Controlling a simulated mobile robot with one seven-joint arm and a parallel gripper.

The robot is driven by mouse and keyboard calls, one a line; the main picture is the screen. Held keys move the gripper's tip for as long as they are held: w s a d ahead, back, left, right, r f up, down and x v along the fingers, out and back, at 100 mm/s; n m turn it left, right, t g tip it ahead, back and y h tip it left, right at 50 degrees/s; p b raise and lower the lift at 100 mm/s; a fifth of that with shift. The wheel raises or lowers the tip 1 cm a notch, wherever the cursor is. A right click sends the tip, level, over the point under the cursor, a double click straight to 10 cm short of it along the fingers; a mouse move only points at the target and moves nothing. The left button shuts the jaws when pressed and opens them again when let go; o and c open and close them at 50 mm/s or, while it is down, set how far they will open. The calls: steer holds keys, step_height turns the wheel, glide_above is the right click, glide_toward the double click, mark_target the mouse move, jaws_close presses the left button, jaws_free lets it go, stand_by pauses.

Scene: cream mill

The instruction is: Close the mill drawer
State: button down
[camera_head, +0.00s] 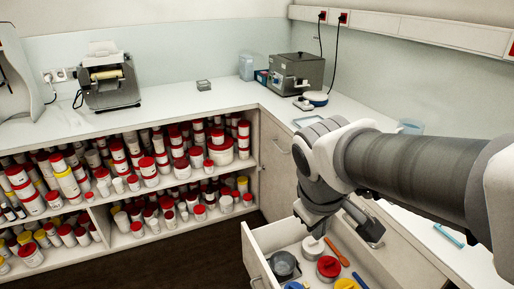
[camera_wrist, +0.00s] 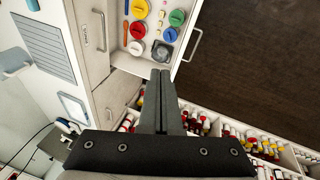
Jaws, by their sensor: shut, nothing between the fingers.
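The mill drawer (camera_head: 256,262) is pulled open at the bottom of the head view. It holds red, yellow and white lidded jars, a dark round container and an orange tool. In the wrist view the open drawer (camera_wrist: 184,58) is at the top, with a bar handle (camera_wrist: 194,45) on its front. My gripper (camera_wrist: 161,73) is shut and empty, its fingertips pointing toward the drawer's near side edge. Whether they touch it I cannot tell. In the head view my arm hangs over the drawer, and the fingertips are hard to make out.
A white counter (camera_head: 180,108) runs along the back and right. Shelves (camera_head: 140,190) packed with red-lidded jars stand at left. A grey machine (camera_head: 297,72) stands in the corner and a printer-like device (camera_head: 107,84) at back left. Dark floor (camera_head: 190,255) before the drawer is clear.

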steer(key=w+a+f+n+g+h+b, duration=0.1)
steer(key=w+a+f+n+b, duration=0.3)
steer(key=f, duration=0.6)
steer(key=w+a+f+n+b, duration=0.1)
steer(key=w+a+f+n, duration=0.1)
steer(key=a+f+n, duration=0.65)
steer(key=w+a+f+n+g+h+b, duration=0.1)
steer(key=w+a+f+n+b, duration=0.2)
steer(key=f, duration=0.9)
steer(key=w+d+f+b, duration=0.2)
steer(key=d+f, duration=0.5)
steer(key=f, duration=0.1)
steer(key=shift+w+f+n, duration=0.2)
steer(key=shift+w+n, duration=0.1)
steer(key=shift+n, duration=0.15)
steer(key=shift+d, duration=0.2)
